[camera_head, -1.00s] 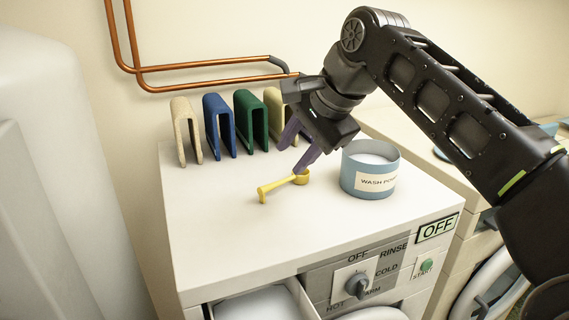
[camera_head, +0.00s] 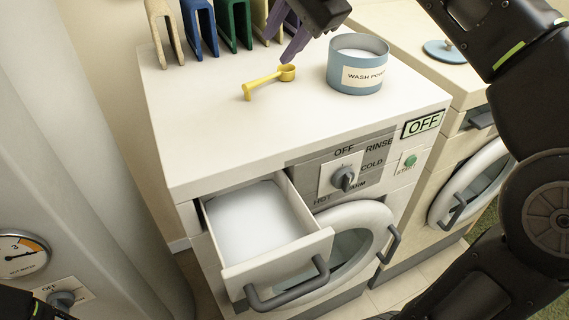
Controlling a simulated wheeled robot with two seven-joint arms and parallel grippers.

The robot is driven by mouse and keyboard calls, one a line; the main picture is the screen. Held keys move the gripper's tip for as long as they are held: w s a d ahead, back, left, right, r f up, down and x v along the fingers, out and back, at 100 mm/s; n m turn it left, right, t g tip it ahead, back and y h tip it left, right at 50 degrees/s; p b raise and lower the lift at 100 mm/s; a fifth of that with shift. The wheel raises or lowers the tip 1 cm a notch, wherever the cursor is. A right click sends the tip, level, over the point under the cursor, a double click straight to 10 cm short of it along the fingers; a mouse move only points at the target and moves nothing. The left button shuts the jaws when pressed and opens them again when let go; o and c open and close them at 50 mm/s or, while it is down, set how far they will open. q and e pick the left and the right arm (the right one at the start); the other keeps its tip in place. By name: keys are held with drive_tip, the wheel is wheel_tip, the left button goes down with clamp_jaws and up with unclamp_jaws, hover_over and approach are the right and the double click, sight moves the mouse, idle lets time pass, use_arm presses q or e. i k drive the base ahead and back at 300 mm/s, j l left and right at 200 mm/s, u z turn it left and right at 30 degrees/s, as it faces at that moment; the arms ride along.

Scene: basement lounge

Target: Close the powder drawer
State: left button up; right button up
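The powder drawer (camera_head: 277,262) is pulled out from the upper left of the washing machine's front. Its inside (camera_head: 249,222) looks white, and it has a grey bar handle (camera_head: 288,289) on its front. My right gripper (camera_head: 289,45) is above the machine's top, behind the yellow scoop and left of the wash powder tub. Its purple fingers show apart and hold nothing that I can see; its upper part is cut by the top edge. My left gripper is not in view; only a dark part of my own shows at the lower left corner.
On the washing machine top (camera_head: 200,125) are a yellow scoop (camera_head: 268,82), a blue wash powder tub (camera_head: 357,75) and several coloured clips (camera_head: 200,28). The round door (camera_head: 350,235) is beside the drawer. A dial (camera_head: 343,179) is above it. A second machine (camera_head: 468,185) stands right.

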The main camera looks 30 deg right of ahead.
sight(263, 234)
drive_tip(key=k+j+z, duration=0.1)
drive_tip(key=k+z, duration=0.15)
drive_tip(key=k, duration=0.85)
